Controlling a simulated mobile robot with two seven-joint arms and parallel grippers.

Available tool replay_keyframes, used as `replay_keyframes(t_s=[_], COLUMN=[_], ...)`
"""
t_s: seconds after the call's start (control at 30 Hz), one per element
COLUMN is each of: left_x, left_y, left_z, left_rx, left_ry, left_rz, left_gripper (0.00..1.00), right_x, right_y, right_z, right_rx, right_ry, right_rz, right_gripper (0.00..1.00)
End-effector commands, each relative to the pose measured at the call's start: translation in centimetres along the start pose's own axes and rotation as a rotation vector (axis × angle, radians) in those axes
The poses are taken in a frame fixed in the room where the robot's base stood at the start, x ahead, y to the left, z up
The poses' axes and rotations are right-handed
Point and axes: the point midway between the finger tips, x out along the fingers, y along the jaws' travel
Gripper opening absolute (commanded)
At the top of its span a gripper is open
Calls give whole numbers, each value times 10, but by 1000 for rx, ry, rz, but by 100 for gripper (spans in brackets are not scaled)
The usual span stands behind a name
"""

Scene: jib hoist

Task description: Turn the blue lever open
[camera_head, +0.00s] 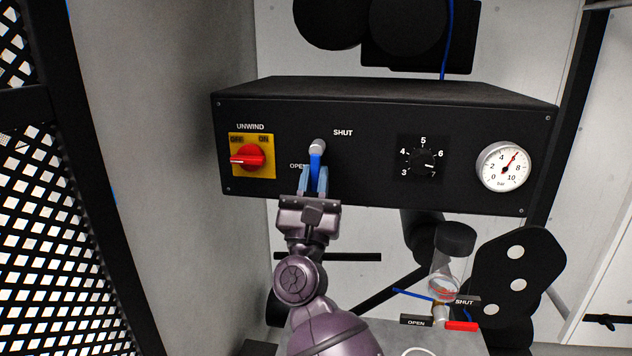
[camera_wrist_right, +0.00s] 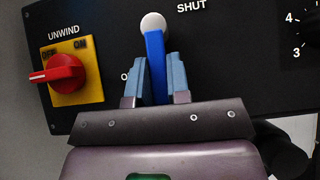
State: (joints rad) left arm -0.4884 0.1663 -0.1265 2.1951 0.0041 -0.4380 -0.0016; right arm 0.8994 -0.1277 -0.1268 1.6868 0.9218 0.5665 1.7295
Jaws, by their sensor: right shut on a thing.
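A blue lever (camera_head: 315,161) with a pale round hub hangs down from its pivot on the front of a black control box (camera_head: 375,170). The SHUT label is above right of the hub; the OPEN label is at the lower left, partly covered. My right gripper (camera_head: 313,182) is shut on the lever, one light-blue finger on each side. In the right wrist view the lever (camera_wrist_right: 156,60) runs down between the fingers of the gripper (camera_wrist_right: 158,78), its lower end hidden there. My left gripper is not in view.
A red UNWIND knob (camera_head: 248,156) on a yellow plate is close left of the lever. A numbered dial (camera_head: 424,160) and a pressure gauge (camera_head: 504,167) are to the right. A mesh panel (camera_head: 50,220) is at left.

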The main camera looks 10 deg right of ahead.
Motion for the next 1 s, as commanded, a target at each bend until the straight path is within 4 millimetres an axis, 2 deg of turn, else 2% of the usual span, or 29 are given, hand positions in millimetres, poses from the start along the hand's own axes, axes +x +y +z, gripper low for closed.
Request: replay_keyframes(t_s=[0.27, 0.3, 0.43, 0.77, 0.87, 1.0], left_x=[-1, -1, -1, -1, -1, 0], left_y=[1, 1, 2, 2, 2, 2], left_z=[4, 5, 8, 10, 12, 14], left_rx=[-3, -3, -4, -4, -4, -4], left_ry=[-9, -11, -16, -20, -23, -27], left_rz=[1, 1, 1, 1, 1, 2], left_gripper=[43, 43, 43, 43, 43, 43], right_x=[-1, -1, 0, -2, -11, -33], right_y=[0, 0, 0, 0, 0, 0], right_z=[-1, -1, 0, 0, -1, -2], right_rx=[3, 3, 3, 1, 0, 1], right_ry=[2, 2, 1, 1, 2, 4], right_rz=[-2, -2, -1, 0, 0, 1], right_gripper=[0, 22, 41, 43, 43, 43])
